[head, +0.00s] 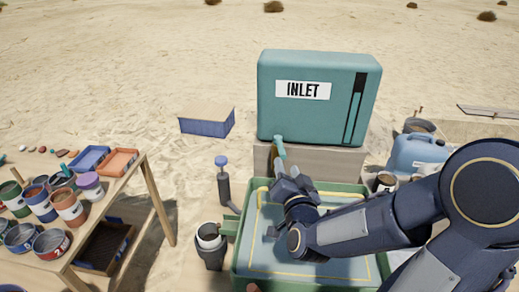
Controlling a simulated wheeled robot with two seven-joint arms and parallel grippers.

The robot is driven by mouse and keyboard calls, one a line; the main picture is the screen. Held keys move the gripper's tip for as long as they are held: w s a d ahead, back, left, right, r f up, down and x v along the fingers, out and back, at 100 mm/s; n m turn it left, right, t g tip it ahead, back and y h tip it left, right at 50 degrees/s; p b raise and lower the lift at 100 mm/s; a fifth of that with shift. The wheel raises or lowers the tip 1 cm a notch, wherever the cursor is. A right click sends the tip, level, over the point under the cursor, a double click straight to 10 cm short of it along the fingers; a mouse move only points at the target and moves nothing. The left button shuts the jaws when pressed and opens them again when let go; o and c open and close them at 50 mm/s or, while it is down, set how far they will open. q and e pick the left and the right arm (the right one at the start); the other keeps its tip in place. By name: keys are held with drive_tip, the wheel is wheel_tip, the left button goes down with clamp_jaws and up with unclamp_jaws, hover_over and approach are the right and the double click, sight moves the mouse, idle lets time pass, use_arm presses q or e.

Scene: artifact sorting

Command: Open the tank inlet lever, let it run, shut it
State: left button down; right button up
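The teal tank (268,90) with the white INLET label (303,90) stands upright on a block in the middle. A teal lever (279,147) sticks out below the tank's lower left front and points down toward my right gripper (285,176). My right gripper is at the lever's lower end, above the green-rimmed tray. Its fingers are small and partly hidden, so I cannot tell whether they are closed on the lever. A dark vertical strip (354,107) with a teal part marks the tank's right front. My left gripper is not in view.
A green-rimmed tray (236,262) lies under my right arm. A wooden table (150,182) with several paint cans is at the left. A blue-capped bottle (223,185) and a dark cup (210,254) stand left of the tray. A blue jug (415,152) is right of the tank.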

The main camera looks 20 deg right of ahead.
sight(279, 141)
drive_tip(key=shift+w+d+r, duration=0.1)
drive_tip(key=shift+w, duration=0.25)
drive_tip(key=p+x, duration=0.1)
drive_tip(key=x, duration=0.6)
clamp_jaws()
